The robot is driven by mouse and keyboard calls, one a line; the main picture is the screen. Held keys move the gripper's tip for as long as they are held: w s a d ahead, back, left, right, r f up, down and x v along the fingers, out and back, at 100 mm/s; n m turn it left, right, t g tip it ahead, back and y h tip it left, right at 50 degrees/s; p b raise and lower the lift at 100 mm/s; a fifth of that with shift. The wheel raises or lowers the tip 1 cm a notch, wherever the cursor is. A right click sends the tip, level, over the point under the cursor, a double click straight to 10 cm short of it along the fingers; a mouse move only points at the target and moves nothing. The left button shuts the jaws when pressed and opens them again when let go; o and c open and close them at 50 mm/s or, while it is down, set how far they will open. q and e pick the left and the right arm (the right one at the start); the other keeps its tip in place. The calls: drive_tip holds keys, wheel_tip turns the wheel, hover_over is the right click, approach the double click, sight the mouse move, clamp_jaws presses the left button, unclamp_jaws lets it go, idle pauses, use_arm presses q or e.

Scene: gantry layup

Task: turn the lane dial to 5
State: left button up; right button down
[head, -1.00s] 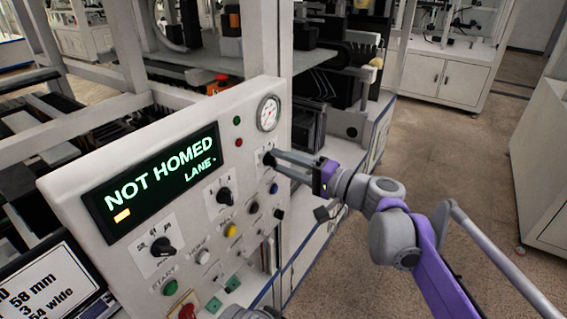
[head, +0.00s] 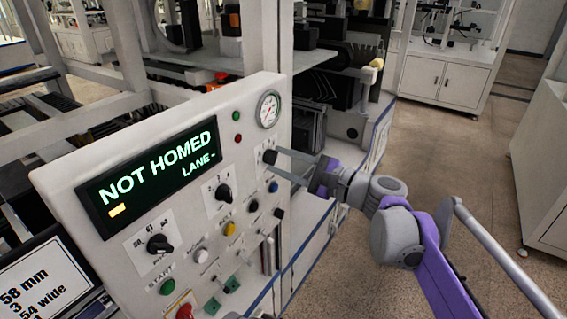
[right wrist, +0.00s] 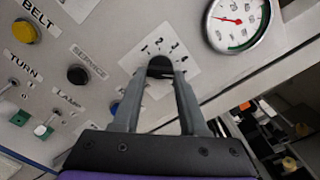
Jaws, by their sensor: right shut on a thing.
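The lane dial is a black knob (head: 269,156) on a white label at the upper right of the sloped control panel (head: 70,180). In the right wrist view the knob (right wrist: 160,66) has the numbers 1 to 4 printed in an arc above it; any further number is hidden. My right gripper (head: 276,161) reaches in from the right, its two fingers shut on the knob's sides, also seen in the right wrist view (right wrist: 158,82). The knob's pointer is hidden between the fingers. The display (head: 150,180) reads "NOT HOMED" and "LANE -". My left gripper is not in view.
A pressure gauge (head: 268,110) sits just above the dial. Two other selector knobs (head: 222,192) (head: 159,244), several coloured buttons and toggle switches lie to the left and below. A frame post (head: 281,40) rises behind the panel. Open floor (head: 450,160) lies to the right.

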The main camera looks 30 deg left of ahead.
drive_tip(key=shift+m, duration=0.9)
drive_tip(key=shift+c, duration=2.2)
unclamp_jaws()
drive_tip(key=shift+d, duration=0.1)
drive_tip(key=d+b, duration=0.1)
drive_tip(key=d, duration=0.9)
drive_tip(key=shift+s+d, duration=0.3)
drive_tip(key=shift+s, duration=0.15)
